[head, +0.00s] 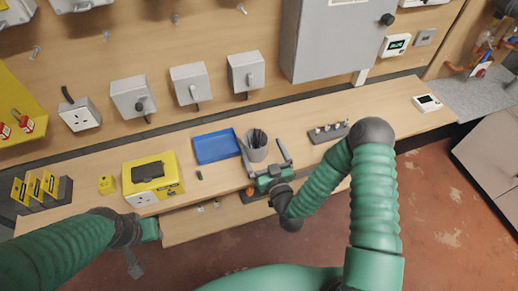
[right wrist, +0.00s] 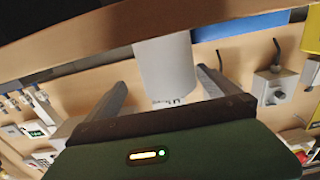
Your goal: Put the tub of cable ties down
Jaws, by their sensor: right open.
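The tub of cable ties (head: 257,153) is a grey cup with dark ties sticking out of its top. It looks upright on the wooden bench, right of the blue tray. My right gripper (head: 263,144) is open, with one finger on each side of the tub. The right wrist view shows the pale tub (right wrist: 166,70) between the spread fingers (right wrist: 163,90), with gaps visible on both sides. The tub's base contact is not clear. My left gripper (head: 147,231) is low at the bench's front edge, empty as far as seen; its fingers are hard to make out.
A blue tray (head: 215,146) is left of the tub, and a yellow socket box (head: 152,179) is farther left. A grey strip with pegs (head: 328,132) stands to the right. Bare bench (head: 390,108) lies beyond it.

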